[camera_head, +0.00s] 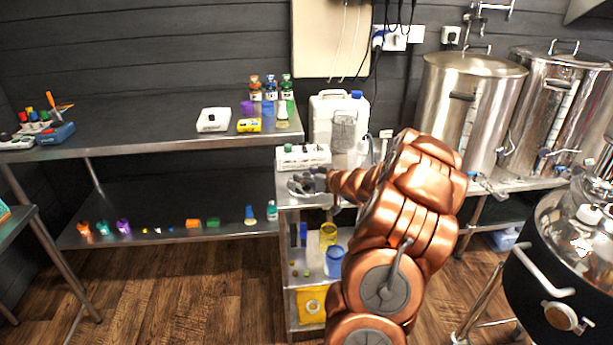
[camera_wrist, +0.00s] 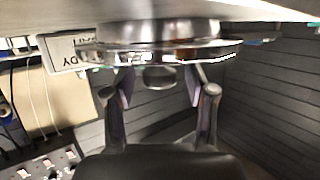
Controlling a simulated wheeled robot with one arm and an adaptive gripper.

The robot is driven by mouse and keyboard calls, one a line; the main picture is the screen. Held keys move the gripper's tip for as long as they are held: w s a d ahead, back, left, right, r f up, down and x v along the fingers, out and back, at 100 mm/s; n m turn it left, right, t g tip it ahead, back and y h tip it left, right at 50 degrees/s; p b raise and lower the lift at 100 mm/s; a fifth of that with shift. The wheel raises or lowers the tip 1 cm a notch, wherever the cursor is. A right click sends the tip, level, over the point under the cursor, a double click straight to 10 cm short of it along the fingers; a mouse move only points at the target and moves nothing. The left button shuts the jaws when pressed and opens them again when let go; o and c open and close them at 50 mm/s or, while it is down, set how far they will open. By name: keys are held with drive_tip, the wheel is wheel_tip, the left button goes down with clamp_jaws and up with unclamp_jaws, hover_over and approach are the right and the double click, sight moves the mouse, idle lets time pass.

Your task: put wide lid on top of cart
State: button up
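The wide lid (camera_head: 298,189) is a round, shiny metal disc at the top of the cart (camera_head: 287,202) in the head view, partly hidden by my gripper (camera_head: 312,180). In the wrist view, which looks upside down, the lid (camera_wrist: 200,52) shows edge-on close to a pale surface, with its knob (camera_wrist: 158,77) toward me. My gripper (camera_wrist: 157,92) has its two fingers apart, one on each side of the knob, with visible gaps. A metal cylindrical shape shows between lid and surface; I cannot tell if it is a reflection.
A white rack (camera_head: 303,158) stands at the back of the cart top, close to my gripper. A white jug (camera_head: 325,115) and a wire-mesh basket (camera_head: 344,132) stand behind. The cart's lower shelf holds a yellow cup (camera_head: 328,235) and a blue cup (camera_head: 334,262). Steel kettles (camera_head: 470,105) stand right.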

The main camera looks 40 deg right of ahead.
drive_tip(key=shift+s+r, duration=0.1)
drive_tip(key=shift+r, duration=0.1)
drive_tip(key=v, duration=1.1)
drive_tip(key=shift+s, duration=0.4)
drive_tip(key=shift+a, duration=0.1)
